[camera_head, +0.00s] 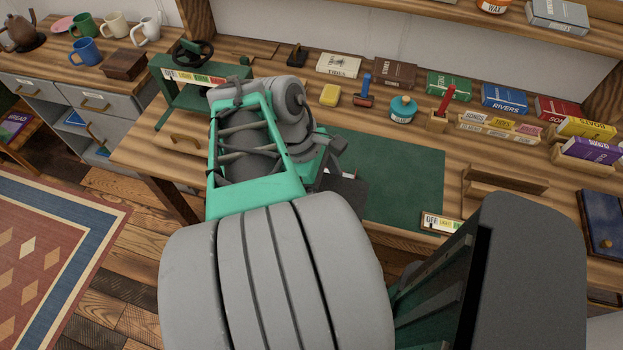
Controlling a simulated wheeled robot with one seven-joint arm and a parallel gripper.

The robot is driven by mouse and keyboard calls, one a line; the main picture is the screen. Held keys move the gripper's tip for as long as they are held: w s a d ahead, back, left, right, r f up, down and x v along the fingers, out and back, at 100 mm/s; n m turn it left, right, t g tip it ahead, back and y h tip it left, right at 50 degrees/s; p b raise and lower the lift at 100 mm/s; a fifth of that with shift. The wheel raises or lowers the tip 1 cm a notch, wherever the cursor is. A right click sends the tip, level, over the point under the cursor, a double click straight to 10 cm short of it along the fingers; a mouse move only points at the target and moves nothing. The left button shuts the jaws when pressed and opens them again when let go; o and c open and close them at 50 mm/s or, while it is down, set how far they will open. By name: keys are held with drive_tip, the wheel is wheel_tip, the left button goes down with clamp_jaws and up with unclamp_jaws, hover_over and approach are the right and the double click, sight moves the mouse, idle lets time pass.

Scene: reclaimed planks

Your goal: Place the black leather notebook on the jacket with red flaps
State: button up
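My arm covers the middle of the view, and my gripper (327,172) is only partly visible past it, over the left part of the green mat (405,180). A dark, flat piece (347,192), which may be the black leather notebook, shows just below and right of the gripper; its left part is hidden. I cannot tell whether the gripper holds it, or whether it touches the mat. The gripper's fingers are hidden, so their opening does not show. I cannot make out a jacket with red flaps; it may be hidden behind my arm.
Several books, a yellow block (330,95), a roller (364,92) and a teal jar (402,109) line the bench's back. A green press (176,93) stands left. A wooden rack (505,183) and blue case (603,222) are right. The mat's right part is clear.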

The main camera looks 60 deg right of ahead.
drive_tip(key=w+d+f, duration=0.3)
drive_tip(key=w+d+f+b, duration=0.1)
drive_tip(key=w+d+f, duration=0.1)
drive_tip(key=d+f, duration=0.1)
drive_tip(key=w+d+f+b, duration=0.1)
drive_tip(key=w+d+f, duration=0.2)
drive_tip(key=d, duration=0.1)
drive_tip(key=shift+w+f, duration=0.25)
drive_tip(key=shift+w, duration=0.1)
drive_tip(key=shift+w+d+f, duration=0.1)
drive_tip(key=shift+f, duration=0.75)
drive_tip(key=shift+w+d+f, duration=0.1)
drive_tip(key=shift+f, duration=0.75)
drive_tip(key=o, duration=1.4)
drive_tip(key=shift+f, duration=0.15)
drive_tip(key=shift+o, duration=0.2)
